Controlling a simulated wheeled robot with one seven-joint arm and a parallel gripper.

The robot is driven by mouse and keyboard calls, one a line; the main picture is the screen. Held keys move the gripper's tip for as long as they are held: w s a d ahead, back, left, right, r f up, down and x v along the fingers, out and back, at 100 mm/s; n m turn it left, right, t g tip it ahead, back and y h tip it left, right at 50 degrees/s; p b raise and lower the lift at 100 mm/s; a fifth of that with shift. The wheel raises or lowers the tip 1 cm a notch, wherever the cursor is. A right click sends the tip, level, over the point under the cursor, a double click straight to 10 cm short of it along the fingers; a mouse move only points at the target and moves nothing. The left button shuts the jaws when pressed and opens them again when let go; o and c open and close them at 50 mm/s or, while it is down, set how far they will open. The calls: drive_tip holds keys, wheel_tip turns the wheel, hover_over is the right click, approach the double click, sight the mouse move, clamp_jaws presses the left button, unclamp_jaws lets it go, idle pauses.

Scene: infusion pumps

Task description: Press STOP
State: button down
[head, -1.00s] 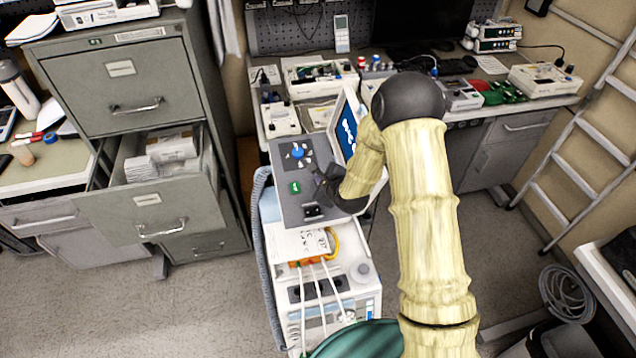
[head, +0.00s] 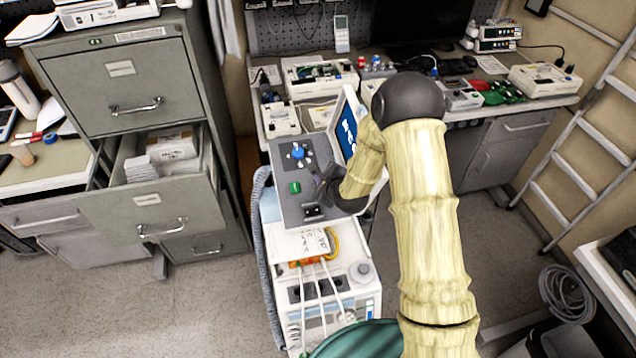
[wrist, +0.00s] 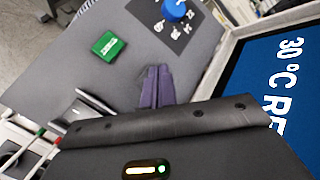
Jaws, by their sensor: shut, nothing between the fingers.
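A grey control panel (head: 285,205) tops the white machine in the head view. It carries a green button (head: 295,187), a blue knob (head: 298,152) and a black switch block (head: 313,211). The wrist view shows the green button (wrist: 108,46), with a small unreadable white mark, and the blue knob (wrist: 174,9) among white symbols. No readable STOP label shows. My gripper (head: 320,180) is shut and empty over the panel, right of the green button. In the wrist view its fingertips (wrist: 156,72) point between button and knob, apart from both; their height is unclear.
A tilted blue screen (wrist: 285,85) reading "30 °C RE…" stands close on the right of my gripper. A white lower unit (head: 330,290) with cables sits in front of the panel. A filing cabinet with an open drawer (head: 150,205) is left; a cluttered workbench (head: 400,118) is behind.

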drive_tip(key=shift+f, duration=0.1)
drive_tip(key=shift+w+f+b, duration=0.1)
drive_tip(key=shift+f+b, duration=0.25)
drive_tip(key=shift+b, duration=0.05)
drive_tip(key=shift+f+b, duration=0.35)
drive_tip(key=shift+b, duration=0.05)
idle(0.7)
idle(0.3)
drive_tip(key=shift+r+p, duration=0.45)
drive_tip(key=shift+r, duration=0.35)
drive_tip(key=r+p, duration=0.1)
drive_tip(key=r, duration=0.1)
drive_tip(key=s+r+p, duration=0.1)
drive_tip(key=r+p, duration=0.1)
drive_tip(key=r, duration=0.1)
drive_tip(key=shift+s+d, duration=0.1)
drive_tip(key=shift+d, duration=0.05)
idle(0.7)
